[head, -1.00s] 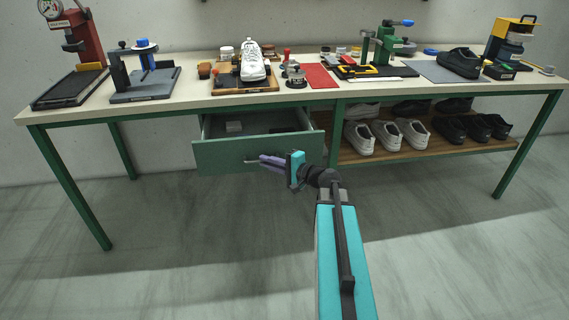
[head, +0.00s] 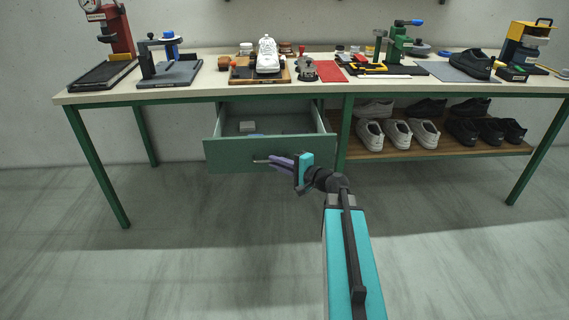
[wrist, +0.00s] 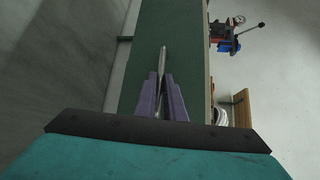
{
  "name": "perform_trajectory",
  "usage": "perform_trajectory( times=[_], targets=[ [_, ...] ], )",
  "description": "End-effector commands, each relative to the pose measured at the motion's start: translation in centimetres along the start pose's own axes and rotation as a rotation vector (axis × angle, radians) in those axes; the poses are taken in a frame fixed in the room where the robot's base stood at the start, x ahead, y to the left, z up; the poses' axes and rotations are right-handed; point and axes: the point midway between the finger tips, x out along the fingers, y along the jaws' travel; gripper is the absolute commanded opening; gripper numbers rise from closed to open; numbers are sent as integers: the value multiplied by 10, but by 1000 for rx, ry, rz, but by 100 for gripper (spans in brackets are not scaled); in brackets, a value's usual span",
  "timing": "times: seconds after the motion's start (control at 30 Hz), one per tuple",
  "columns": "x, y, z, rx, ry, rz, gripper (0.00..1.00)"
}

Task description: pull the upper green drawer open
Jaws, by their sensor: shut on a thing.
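The green drawer (head: 232,156) under the left half of the workbench stands pulled out, and its inside shows. A pale small box (head: 247,127) lies in it towards the back. My gripper (head: 272,161) is at the drawer front, with its purple fingers shut on the metal bar handle (head: 260,161). In the wrist view the fingers (wrist: 162,98) close around the handle (wrist: 163,58), which runs along the green drawer front (wrist: 150,30).
The workbench top (head: 200,92) carries presses, a white shoe (head: 267,55) and a red mat (head: 330,71). A wooden shelf (head: 400,152) with several shoes is right of the drawer. The floor in front of the bench is clear.

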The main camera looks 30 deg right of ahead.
Motion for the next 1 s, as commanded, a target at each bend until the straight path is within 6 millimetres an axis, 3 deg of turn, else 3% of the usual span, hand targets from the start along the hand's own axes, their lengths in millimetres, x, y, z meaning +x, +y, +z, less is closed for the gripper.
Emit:
perform_trajectory(
  times=[0.3,0.33,0.43,0.77,1.0],
  targets=[
    [-4,0,-2,3,-8,-1,0],
    [-4,0,-2,3,-7,-1,14],
    [-6,0,-5,3,-2,-1,28],
    [-10,0,-9,3,6,-2,28],
    [-25,0,-10,3,8,-2,28]
  ],
)
